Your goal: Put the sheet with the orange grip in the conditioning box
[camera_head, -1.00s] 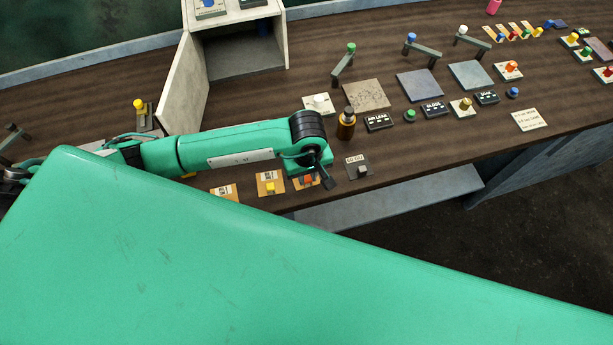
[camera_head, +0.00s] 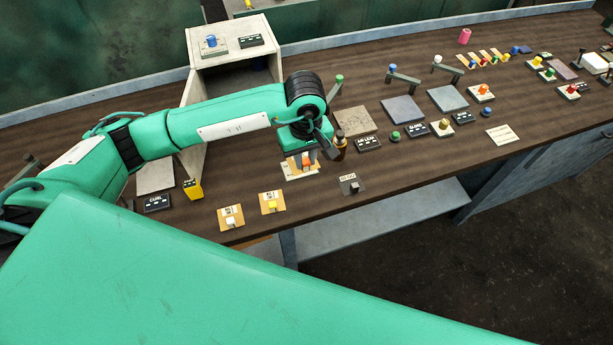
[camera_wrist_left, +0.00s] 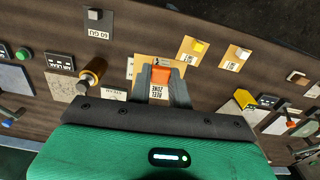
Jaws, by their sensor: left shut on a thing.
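The sheet with the orange grip (camera_head: 307,160) is a small tan sheet. It also shows in the left wrist view (camera_wrist_left: 161,73), where the orange grip sits between both fingers. My left gripper (camera_head: 310,152) is shut on that grip and appears to hold the sheet a little above the bench. The conditioning box (camera_head: 251,29) is pale, at the back left, with its door standing open to the left. My left arm crosses in front of the box and hides much of its opening. My right gripper is not in view.
Sheets with a white grip (camera_head: 231,223) and a yellow grip (camera_head: 270,205) lie in front on the bench. A brown bottle (camera_head: 340,147) stands close right of my left gripper, and a grey-knobbed block (camera_head: 351,185) lies in front of it. A yellow block (camera_head: 193,190) stands left.

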